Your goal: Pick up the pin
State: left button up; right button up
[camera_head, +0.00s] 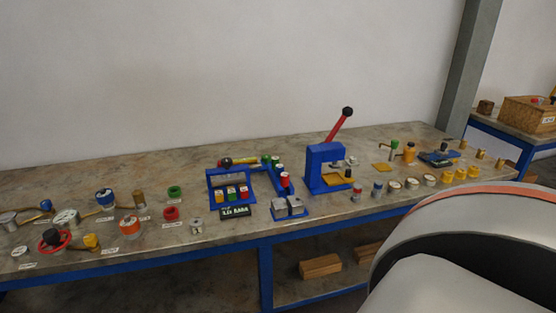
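A long workbench (330,228) with a worn grey top and blue frame carries many small parts. I cannot tell which of them is the pin; at this size no part shows clearly as one. Small yellow cylinders (460,174) stand near the right end. A blue press (325,168) with a raised red lever stands right of the middle. A blue rack (230,190) holding small coloured pieces stands left of it. Neither of my grippers is in view.
Labelled flanged parts, including an orange-banded one (130,227) and a red ring (54,241), cover the bench's left end. Wooden blocks (320,266) lie on the lower shelf. A second bench with a wooden box (530,114) stands at the far right, past a grey post (469,65).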

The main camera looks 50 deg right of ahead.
aim_at(275, 160)
jog(key=i+l, duration=0.1)
jog(key=l, duration=1.45)
